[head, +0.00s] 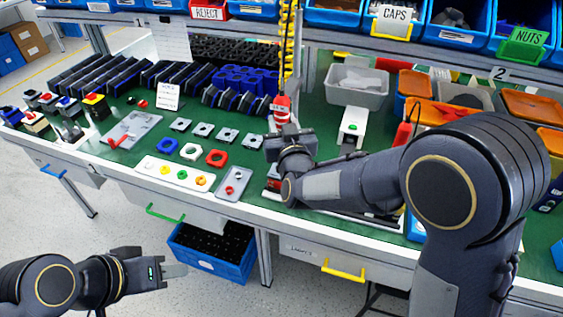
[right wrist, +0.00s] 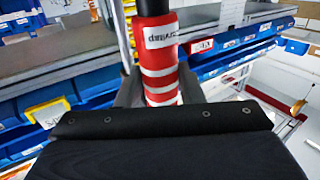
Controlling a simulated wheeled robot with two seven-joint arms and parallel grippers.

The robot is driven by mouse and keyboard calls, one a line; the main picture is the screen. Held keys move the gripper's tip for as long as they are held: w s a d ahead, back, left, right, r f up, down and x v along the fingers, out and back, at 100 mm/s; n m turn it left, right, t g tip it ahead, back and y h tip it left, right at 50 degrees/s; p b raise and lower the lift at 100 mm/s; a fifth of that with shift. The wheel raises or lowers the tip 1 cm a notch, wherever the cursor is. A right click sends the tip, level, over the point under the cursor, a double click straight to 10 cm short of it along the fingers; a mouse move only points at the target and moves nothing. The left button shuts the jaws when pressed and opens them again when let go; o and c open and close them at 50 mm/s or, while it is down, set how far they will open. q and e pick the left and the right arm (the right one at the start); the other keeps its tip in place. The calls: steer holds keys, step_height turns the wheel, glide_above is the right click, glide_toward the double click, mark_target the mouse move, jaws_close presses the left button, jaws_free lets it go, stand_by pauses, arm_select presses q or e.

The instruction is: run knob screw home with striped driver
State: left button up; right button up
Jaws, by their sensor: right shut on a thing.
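The striped driver (head: 281,107) is red with white bands and stands upright below a yellow coiled cord. It also shows large in the right wrist view (right wrist: 160,62), with a white label on its side. My right gripper (head: 283,134) is shut around the driver above the bench's front half. The driver's tip is hidden behind my right gripper and arm. A red part (head: 273,181) shows partly beside my right wrist; I cannot tell if it is the knob. The knob screw cannot be made out. My left gripper (head: 174,271) is in front of the bench, away from everything; its finger gap is unclear.
A grey bin (head: 357,88) stands to the right. A blue crate (head: 213,250) is under the bench.

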steer(key=shift+f+b, duration=0.7)
steer(key=shift+b, duration=0.25)
stand_by(4.3)
steer(key=shift+r+p, duration=1.35)
steer(key=shift+r, duration=0.85)
steer(key=o, duration=1)
steer(key=shift+o, duration=0.2)
steer(key=v, duration=0.7)
steer(key=shift+b, duration=0.3)
